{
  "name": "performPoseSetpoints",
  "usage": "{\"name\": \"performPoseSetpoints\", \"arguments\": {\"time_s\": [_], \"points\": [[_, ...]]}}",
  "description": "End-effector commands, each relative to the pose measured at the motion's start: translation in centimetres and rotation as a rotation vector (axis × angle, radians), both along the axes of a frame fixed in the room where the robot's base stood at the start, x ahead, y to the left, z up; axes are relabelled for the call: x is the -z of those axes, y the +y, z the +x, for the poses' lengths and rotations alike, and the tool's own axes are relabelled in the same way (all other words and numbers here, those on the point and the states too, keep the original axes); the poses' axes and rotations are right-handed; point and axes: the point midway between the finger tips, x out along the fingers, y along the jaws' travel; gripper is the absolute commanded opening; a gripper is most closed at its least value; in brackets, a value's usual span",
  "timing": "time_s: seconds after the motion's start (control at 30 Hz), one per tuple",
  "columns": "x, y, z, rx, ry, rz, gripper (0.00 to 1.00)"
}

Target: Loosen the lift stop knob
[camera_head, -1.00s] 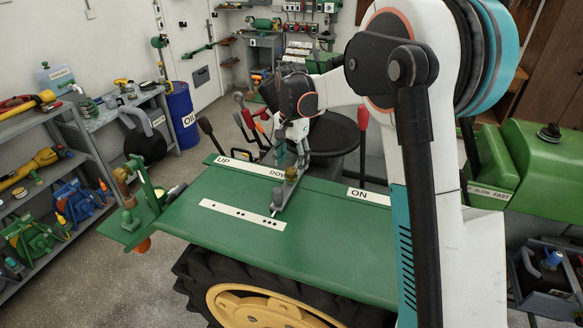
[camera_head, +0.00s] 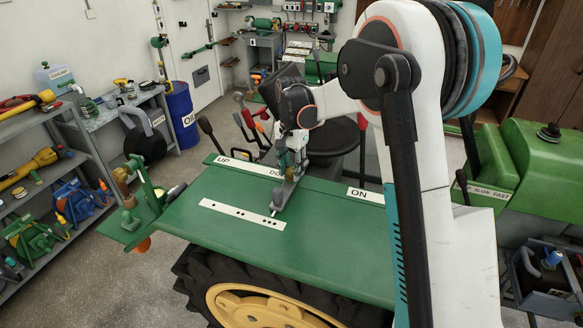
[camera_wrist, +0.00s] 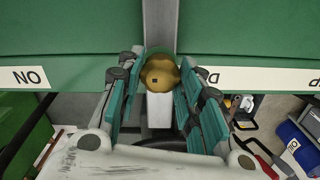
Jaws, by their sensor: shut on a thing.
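The lift stop knob (camera_wrist: 160,74) is a round brass-coloured knob with a small dark square at its centre. It sits on a grey metal lever strip (camera_wrist: 160,25) on the green fender (camera_head: 190,228). My gripper (camera_wrist: 162,66) has its teal-padded fingers on either side of the knob, shut on it. In the head view my gripper (camera_head: 288,165) comes down on the knob from above and largely hides it. The lever (camera_head: 280,198) slopes towards the white slotted plate (camera_head: 242,214).
The white UP/DOWN label (camera_head: 235,163) and ON label (camera_head: 365,194) lie along the fender's back edge. A black seat (camera_head: 333,138) and red-tipped levers (camera_head: 248,118) stand behind it. A green bracket (camera_head: 148,190) stands at the left end. The fender's left top is clear.

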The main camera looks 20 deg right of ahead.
Motion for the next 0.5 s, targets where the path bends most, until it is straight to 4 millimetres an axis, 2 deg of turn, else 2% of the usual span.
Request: {"name": "performPoseSetpoints", "arguments": {"time_s": [0.27, 0.5], "points": [[0.07, 0.03, 0.00, -0.075, 0.000, 0.000, 0.10], [0.17, 0.04, -0.02, -0.250, 0.000, 0.000, 0.10]]}}
